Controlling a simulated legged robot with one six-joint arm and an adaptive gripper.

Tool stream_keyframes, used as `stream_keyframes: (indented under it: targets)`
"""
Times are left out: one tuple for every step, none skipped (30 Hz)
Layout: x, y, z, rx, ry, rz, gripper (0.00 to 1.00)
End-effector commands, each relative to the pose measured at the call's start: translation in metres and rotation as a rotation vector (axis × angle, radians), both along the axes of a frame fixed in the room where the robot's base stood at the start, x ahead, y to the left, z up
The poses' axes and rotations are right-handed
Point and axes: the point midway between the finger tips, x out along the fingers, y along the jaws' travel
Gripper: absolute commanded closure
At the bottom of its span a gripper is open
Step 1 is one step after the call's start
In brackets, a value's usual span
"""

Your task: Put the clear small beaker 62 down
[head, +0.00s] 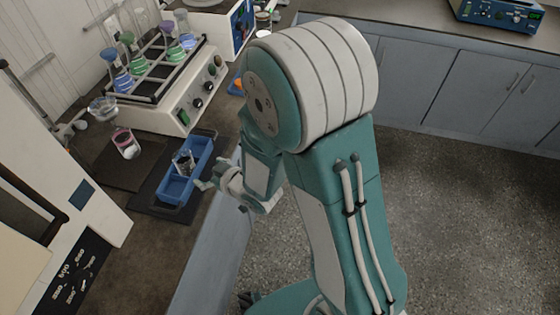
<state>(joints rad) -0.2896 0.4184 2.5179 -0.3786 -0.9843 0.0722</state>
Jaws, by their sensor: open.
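A small clear beaker (184,163) stands inside the blue tray (171,192), toward its far end; any number on it is too small to read. My gripper (202,184) is open at the right edge of the tray, apart from the beaker and with nothing visible between its fingers. The gripper is small in this view, and my arm hides part of the area to its right. Another clear beaker with pink contents (126,146) stands on a dark mat to the left of the tray.
Behind the tray, a white shaker (166,104) carries several flasks of coloured liquid. A white machine with a dark keypad panel (75,271) stands at front left. The bench edge runs right of the tray. Dark mat (128,174) is bare in front of the pink beaker.

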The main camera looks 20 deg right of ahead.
Motion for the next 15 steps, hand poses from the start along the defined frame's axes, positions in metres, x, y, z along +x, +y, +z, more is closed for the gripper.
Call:
stream_keyframes:
  targets:
    - [0.003, -0.005, 0.007, -0.013, -0.001, -0.017, 0.00]
    - [0.006, -0.010, 0.012, -0.025, 0.004, -0.033, 0.00]
    - [0.008, -0.018, 0.021, -0.046, 0.012, -0.057, 0.00]
    - [0.010, -0.025, 0.027, -0.064, 0.021, -0.078, 0.00]
    - [0.011, -0.033, 0.035, -0.083, 0.031, -0.103, 0.00]
    - [0.012, -0.044, 0.044, -0.107, 0.050, -0.137, 0.00]
    - [0.012, -0.052, 0.052, -0.125, 0.064, -0.161, 0.00]
    - [0.012, -0.060, 0.059, -0.140, 0.079, -0.187, 0.00]
    - [0.010, -0.071, 0.068, -0.160, 0.101, -0.221, 0.00]
    - [0.008, -0.079, 0.075, -0.173, 0.119, -0.245, 0.00]
    - [0.005, -0.087, 0.082, -0.184, 0.136, -0.269, 0.00]
    - [0.000, -0.097, 0.091, -0.199, 0.161, -0.301, 0.00]
    - [-0.004, -0.105, 0.098, -0.207, 0.180, -0.325, 0.00]
    - [-0.009, -0.112, 0.105, -0.215, 0.200, -0.347, 0.00]
    - [-0.017, -0.121, 0.113, -0.224, 0.228, -0.378, 0.00]
